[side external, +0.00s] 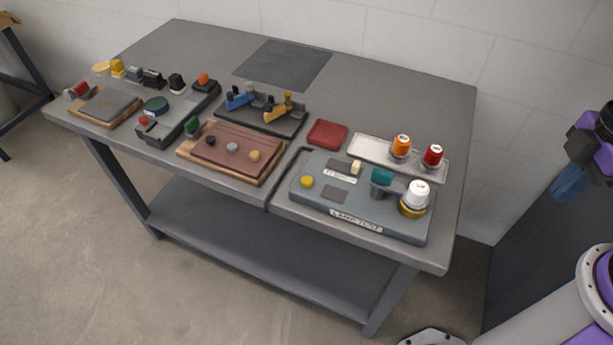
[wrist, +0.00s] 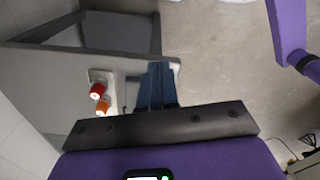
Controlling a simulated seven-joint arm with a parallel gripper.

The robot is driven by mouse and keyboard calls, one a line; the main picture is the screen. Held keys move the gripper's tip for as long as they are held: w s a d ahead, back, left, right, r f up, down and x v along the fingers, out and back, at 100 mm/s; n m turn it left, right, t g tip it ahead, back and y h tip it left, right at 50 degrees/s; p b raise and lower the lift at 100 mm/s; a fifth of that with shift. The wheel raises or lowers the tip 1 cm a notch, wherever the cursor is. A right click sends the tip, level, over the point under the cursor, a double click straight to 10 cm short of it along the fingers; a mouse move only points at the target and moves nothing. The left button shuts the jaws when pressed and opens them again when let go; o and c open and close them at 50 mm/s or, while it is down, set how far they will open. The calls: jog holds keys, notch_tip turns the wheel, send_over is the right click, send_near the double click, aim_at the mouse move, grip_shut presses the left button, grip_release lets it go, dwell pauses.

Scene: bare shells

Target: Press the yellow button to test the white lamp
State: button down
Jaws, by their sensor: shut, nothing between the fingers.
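The yellow button (side external: 307,182) is at the left end of the blue-grey panel (side external: 390,231) labelled LAMP TEST, on the near right part of the table. The white lamp (side external: 417,192) stands upright on a yellow base (side external: 412,209) at the panel's right end. My gripper (side external: 570,186) is to the right of the table, well apart from the panel and button. Its blue fingers (wrist: 157,85) are shut and empty in the wrist view. The button and the white lamp cannot be made out in the wrist view.
A silver tray (side external: 372,148) with an orange lamp (side external: 401,145) and a red lamp (side external: 433,155) lies behind the panel. A teal part (side external: 381,178) stands up beside the white lamp. The table's back right is clear.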

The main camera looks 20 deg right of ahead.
jog(key=m+t+y, duration=0.4)
jog(key=m+t, duration=0.4)
jog(key=m, duration=2.6)
send_over(310, 183)
jog(key=shift+w+f, duration=0.1)
jog(key=shift+f, duration=2.15)
jog(key=shift+f, duration=4.4)
jog(key=shift+f, duration=0.1)
